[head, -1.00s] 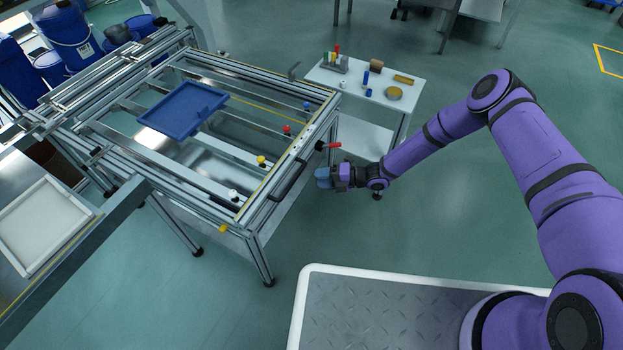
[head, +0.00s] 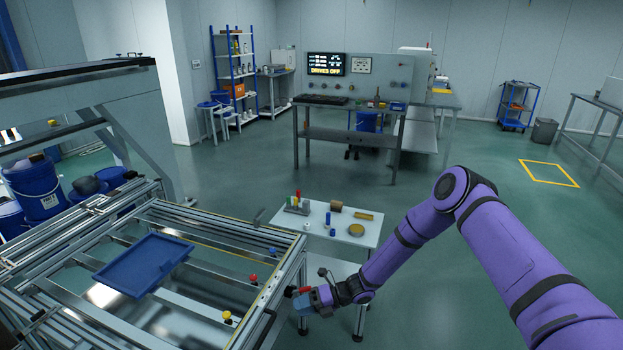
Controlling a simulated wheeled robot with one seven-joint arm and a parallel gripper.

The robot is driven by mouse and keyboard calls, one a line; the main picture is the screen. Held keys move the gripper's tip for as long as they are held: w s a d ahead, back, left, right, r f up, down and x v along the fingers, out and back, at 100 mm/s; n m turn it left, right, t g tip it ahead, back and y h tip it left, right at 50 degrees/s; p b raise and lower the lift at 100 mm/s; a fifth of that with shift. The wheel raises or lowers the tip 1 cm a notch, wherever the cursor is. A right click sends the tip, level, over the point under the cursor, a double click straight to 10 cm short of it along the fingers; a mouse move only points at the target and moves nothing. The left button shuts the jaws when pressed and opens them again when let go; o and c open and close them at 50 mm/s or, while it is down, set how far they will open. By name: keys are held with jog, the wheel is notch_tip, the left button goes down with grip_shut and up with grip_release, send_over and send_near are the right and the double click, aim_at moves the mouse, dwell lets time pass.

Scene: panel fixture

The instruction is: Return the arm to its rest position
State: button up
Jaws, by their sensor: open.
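My purple arm reaches in from the right in the head view, bent at the elbow, with its forearm sloping down to the left. My gripper (head: 312,301) is at the end of it, beside the right edge of the panel fixture (head: 210,232). It is open, with nothing seen between its fingers, though the fingertips are small and hard to make out. A red-tipped handle on the fixture shows right by the gripper; I cannot tell whether they touch.
A blue panel (head: 145,264) lies on the fixture's rails. A small white table (head: 338,222) with blocks and tins stands close behind my forearm. A workbench (head: 345,135) stands farther back. The floor (head: 480,170) to the right is open.

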jog(key=d+r+n+h, duration=0.1)
jog(key=d+r+n, duration=0.1)
jog(key=r+n, duration=0.35)
jog(key=w+d+r+n+g+h, duration=0.1)
jog(key=d+r+n+h, duration=0.15)
jog(key=r, duration=0.55)
jog(key=d+r+n+h, duration=0.1)
jog(key=d+r+n, duration=0.15)
jog(key=r, duration=0.35)
jog(key=s+d+r+n+t+h, duration=0.1)
jog(key=s+d+r+n, duration=0.15)
jog(key=r, duration=0.45)
jog(key=s+d+r+n+h, duration=0.2)
jog(key=d+r+n, duration=0.15)
jog(key=r, duration=0.25)
jog(key=s+d+r+n+t+h, duration=0.1)
jog(key=s+d+r+n, duration=0.15)
jog(key=r, duration=0.45)
jog(key=s+d+r+n+t+h, duration=0.3)
jog(key=s+d+r+n, duration=0.3)
jog(key=s+d+r, duration=0.4)
jog(key=s+d+r+n+t+h, duration=0.1)
jog(key=s+d+r+n, duration=0.2)
jog(key=s, duration=0.5)
jog(key=s+d+r+n+t+h, duration=0.2)
jog(key=s+d+r+n, duration=0.1)
jog(key=s, duration=0.5)
jog(key=shift+d+t, duration=0.3)
jog(key=shift+d, duration=0.5)
